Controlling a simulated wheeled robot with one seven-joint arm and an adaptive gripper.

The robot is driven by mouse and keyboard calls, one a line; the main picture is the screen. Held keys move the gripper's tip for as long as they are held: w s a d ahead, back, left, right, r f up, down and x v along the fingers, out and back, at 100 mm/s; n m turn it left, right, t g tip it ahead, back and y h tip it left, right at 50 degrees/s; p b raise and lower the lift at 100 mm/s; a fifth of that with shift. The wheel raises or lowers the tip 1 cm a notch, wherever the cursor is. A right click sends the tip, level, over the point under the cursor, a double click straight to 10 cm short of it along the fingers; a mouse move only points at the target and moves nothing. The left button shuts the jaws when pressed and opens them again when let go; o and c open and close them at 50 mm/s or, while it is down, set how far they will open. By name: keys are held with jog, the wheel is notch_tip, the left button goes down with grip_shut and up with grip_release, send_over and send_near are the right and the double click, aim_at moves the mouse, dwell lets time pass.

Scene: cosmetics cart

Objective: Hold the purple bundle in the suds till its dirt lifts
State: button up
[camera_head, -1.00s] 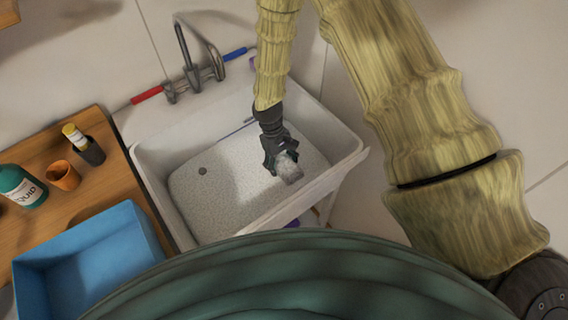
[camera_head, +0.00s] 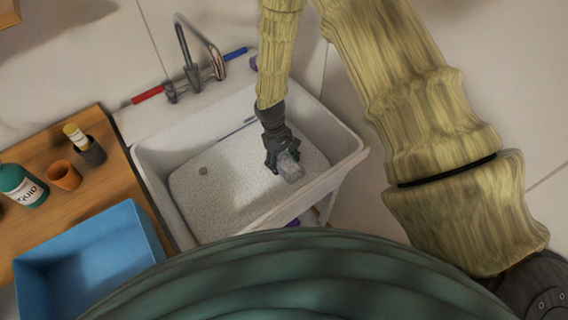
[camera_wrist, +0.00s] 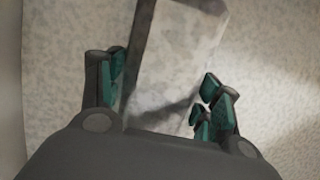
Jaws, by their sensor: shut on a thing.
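My gripper (camera_head: 278,158) is low over the white sink (camera_head: 148,150), pointing down into its right part. It is shut on a blocky, pale grey, mottled bundle (camera_head: 290,170). No purple shows on the bundle. In the wrist view the bundle (camera_wrist: 175,65) sits between the green-padded fingers (camera_wrist: 160,95) and sticks out past their tips. The suds (camera_head: 215,200) are a pale, speckled layer across the sink. The bundle is at or just above this layer; I cannot tell how deep it sits.
A tap (camera_head: 190,60) with red and blue handles stands behind the sink. Left, a wooden counter (camera_head: 50,135) holds a green bottle (camera_head: 22,187), an orange cup (camera_head: 64,176) and a dark holder (camera_head: 92,152). A blue bin (camera_head: 90,225) stands in front.

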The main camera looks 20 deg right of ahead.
notch_tip(320, 180, up, 23)
jog(key=p, duration=1.4)
jog(key=shift+p, duration=0.3)
dwell(1.3)
dwell(1.1)
